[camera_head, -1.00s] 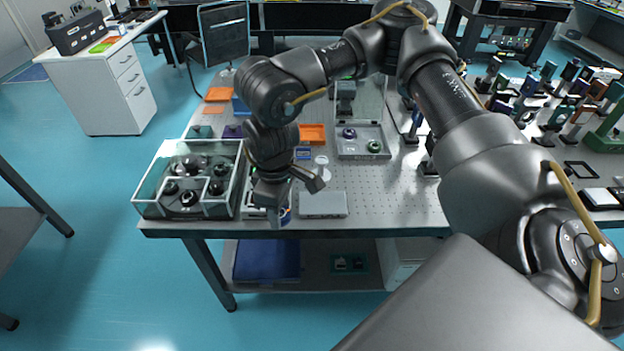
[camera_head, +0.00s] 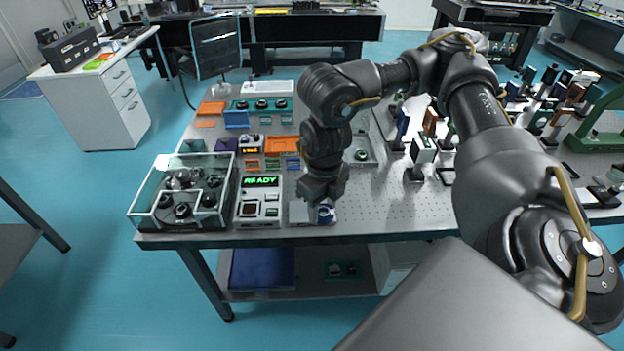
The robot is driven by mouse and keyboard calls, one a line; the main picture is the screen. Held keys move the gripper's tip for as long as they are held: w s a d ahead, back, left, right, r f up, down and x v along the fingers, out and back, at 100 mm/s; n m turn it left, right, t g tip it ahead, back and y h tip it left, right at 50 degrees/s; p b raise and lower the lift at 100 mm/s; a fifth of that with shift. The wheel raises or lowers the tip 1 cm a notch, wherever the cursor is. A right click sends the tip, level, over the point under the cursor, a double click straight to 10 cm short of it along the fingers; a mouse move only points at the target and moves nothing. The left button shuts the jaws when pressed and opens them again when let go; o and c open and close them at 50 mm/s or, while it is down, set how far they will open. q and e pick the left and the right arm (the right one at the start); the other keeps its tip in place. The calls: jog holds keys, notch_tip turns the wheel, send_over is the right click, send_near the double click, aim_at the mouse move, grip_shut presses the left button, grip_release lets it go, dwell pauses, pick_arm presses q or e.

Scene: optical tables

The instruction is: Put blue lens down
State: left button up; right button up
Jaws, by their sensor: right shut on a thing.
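My right gripper (camera_head: 325,200) points down over the front edge area of the optical table. It is shut on the blue lens (camera_head: 327,213), a small round part with a blue and white look that shows just below the fingers. The lens is at the right part of a flat grey plate (camera_head: 301,213), which the gripper partly hides. I cannot tell whether the lens touches the plate or hangs just above it. My left gripper is not in view.
Left of the plate stands a white instrument (camera_head: 248,205) with a green READY display. A clear-walled box (camera_head: 150,206) with several dark round parts is at the far left. Orange trays (camera_head: 281,145) lie behind.

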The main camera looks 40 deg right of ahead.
jog(key=shift+s+d+n, duration=0.15)
jog(key=shift+n, duration=0.4)
jog(key=shift+s+d+n, duration=0.15)
jog(key=shift+n, duration=0.4)
jog(key=shift+s+d+r+n, duration=0.1)
jog(key=shift+n, duration=0.2)
jog(key=w+d+f+p, duration=0.15)
jog(key=w+f, duration=0.25)
jog(key=w, duration=0.5)
send_over(302, 210)
jog(key=f, duration=0.5)
jog(key=shift+s+a+p, duration=0.2)
jog(key=shift+s+p, duration=0.15)
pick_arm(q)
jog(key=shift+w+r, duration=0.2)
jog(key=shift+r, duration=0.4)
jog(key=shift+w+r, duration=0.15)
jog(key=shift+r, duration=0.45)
pick_arm(e)
jog(key=shift+w+f, duration=0.25)
jog(key=shift+f, duration=0.15)
notch_tip(302, 210, down, 3)
jog(key=shift+w+d+r+p, duration=0.1)
jog(key=shift+r+p, duration=0.05)
jog(key=shift+p, duration=0.9)
jog(key=shift+f, duration=0.3)
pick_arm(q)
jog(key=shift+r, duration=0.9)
